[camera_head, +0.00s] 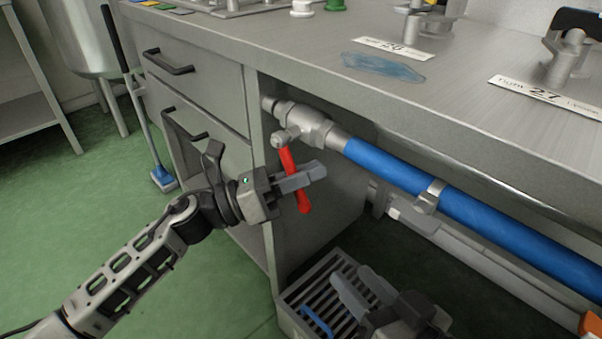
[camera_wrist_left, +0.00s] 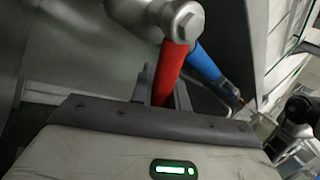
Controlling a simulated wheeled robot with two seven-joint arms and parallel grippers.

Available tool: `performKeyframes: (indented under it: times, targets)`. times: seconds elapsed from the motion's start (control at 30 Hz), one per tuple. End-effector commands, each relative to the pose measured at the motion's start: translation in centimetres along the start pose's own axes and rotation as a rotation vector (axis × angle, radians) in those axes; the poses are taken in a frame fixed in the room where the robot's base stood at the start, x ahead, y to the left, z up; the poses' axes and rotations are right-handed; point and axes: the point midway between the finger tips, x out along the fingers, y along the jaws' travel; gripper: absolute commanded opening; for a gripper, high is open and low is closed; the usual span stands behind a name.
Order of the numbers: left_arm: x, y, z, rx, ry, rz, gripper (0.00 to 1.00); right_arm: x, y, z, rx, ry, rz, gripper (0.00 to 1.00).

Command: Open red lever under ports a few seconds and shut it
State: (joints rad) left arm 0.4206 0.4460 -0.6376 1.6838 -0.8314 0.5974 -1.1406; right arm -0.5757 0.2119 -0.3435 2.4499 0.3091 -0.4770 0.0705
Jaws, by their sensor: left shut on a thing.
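The red lever (camera_head: 304,198) hangs downward from a metal valve (camera_head: 306,124) under the counter, roughly across the line of the blue pipe (camera_head: 385,171). My left gripper (camera_head: 302,178) is shut on the lever around its middle. In the left wrist view the red lever (camera_wrist_left: 169,70) runs down between the two fingers, below the round valve head (camera_wrist_left: 186,24). My right gripper (camera_head: 352,292) is low, over the slatted crate under the counter, apart from the lever.
The counter (camera_head: 300,45) overhangs the valve, with labels and a bluish puddle (camera_head: 383,68) on top. Drawers (camera_head: 195,85) stand left of the valve. A grey slatted crate (camera_head: 290,309) sits below. A mop (camera_head: 163,178) stands on the green floor at left.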

Motion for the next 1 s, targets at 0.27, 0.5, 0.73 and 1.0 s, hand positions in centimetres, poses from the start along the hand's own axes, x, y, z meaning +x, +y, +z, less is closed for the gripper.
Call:
performKeyframes:
  times: [0.27, 0.5, 0.73, 1.0]
  targets:
    - [0.32, -0.68, 0.08, -0.097, -0.053, -0.002, 0.00, 0.02, -0.03, -0.06, 0.001, 0.002, 0.000, 0.36]
    - [0.38, -0.79, 0.13, -0.121, -0.065, -0.001, 0.00, 0.03, -0.02, -0.06, 0.000, 0.002, 0.000, 0.36]
    - [0.37, -0.79, 0.12, -0.120, -0.065, -0.001, 0.00, 0.03, -0.01, -0.03, 0.000, 0.001, 0.000, 0.36]
    - [0.38, -0.77, 0.13, -0.119, -0.065, -0.001, 0.38, 0.04, 0.00, 0.00, -0.001, 0.000, 0.000, 0.36]
